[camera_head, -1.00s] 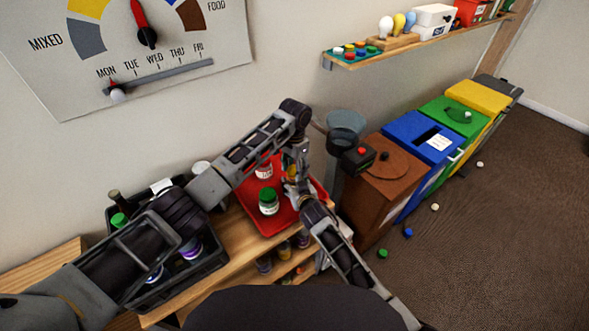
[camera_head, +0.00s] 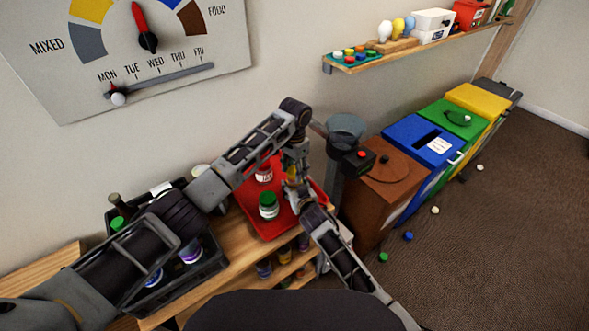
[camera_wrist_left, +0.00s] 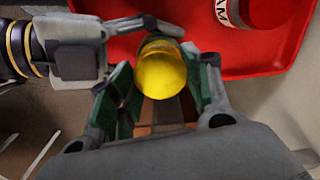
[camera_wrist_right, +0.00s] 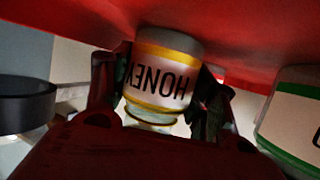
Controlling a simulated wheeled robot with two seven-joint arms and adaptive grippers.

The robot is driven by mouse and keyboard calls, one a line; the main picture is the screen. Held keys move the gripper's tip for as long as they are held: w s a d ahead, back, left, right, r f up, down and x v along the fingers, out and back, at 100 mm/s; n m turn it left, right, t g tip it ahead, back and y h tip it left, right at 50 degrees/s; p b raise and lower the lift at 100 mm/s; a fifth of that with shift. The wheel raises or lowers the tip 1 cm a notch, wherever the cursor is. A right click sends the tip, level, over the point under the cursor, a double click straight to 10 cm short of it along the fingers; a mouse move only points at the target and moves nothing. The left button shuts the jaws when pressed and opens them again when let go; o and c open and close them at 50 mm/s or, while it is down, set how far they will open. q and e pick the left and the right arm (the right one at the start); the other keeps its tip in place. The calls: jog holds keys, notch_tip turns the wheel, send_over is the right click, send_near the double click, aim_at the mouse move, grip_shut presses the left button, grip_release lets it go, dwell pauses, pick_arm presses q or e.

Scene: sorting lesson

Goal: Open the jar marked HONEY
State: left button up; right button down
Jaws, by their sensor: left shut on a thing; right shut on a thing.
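The HONEY jar (camera_wrist_right: 165,72) fills the middle of the right wrist view, its label upside down in the picture. My right gripper (camera_wrist_right: 155,92) is shut around the jar's body, a finger on each side, close over the red tray (camera_wrist_right: 60,12). The jar's yellow lid (camera_wrist_left: 161,68) shows from above in the left wrist view. My left gripper (camera_wrist_left: 162,82) is shut on this lid, with fingers on both sides. In the head view, my left gripper (camera_head: 291,172) is just above my right gripper (camera_head: 298,190), and they mostly hide the jar. Whether the lid is apart from the glass cannot be told.
A green-lidded jar (camera_head: 268,207) and a red-lidded jar (camera_head: 264,174) stand on the red tray beside the grippers. A black crate (camera_head: 205,262) with jars is at left. A brown bin (camera_head: 372,205) and other bins stand at right.

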pick_arm(q)
jog(key=shift+r, duration=2)
pick_arm(e)
jog(key=shift+c, duration=1.9)
grip_release()
jog(key=shift+s, duration=0.1)
jog(key=shift+v, duration=5.9)
